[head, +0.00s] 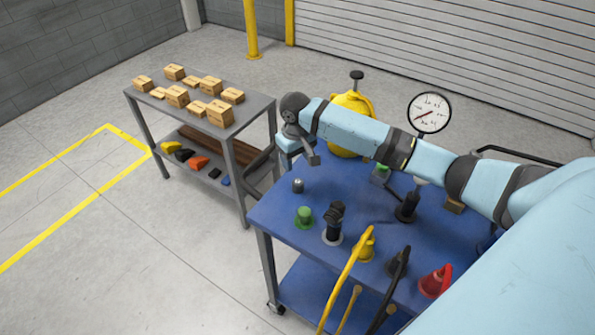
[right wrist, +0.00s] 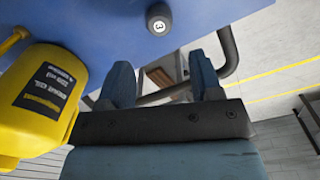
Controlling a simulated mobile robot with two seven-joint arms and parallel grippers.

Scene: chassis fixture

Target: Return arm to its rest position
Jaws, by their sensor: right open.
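My right arm (head: 350,127) reaches in from the right of the head view, across the far part of the blue cart top (head: 268,212). My right gripper (head: 300,152) is at the cart's far left edge, above the top. In the right wrist view its two blue fingers (right wrist: 162,82) stand apart with nothing between them. My left gripper is in neither view.
A yellow tank (head: 352,108) and round gauge (head: 429,112) stand behind my arm. A green knob (head: 304,217), black connector (head: 333,224), yellow hose (head: 345,280) and red cone (head: 435,281) occupy the cart. A grey shelf (head: 150,113) holds several boxes. Floor at left is clear.

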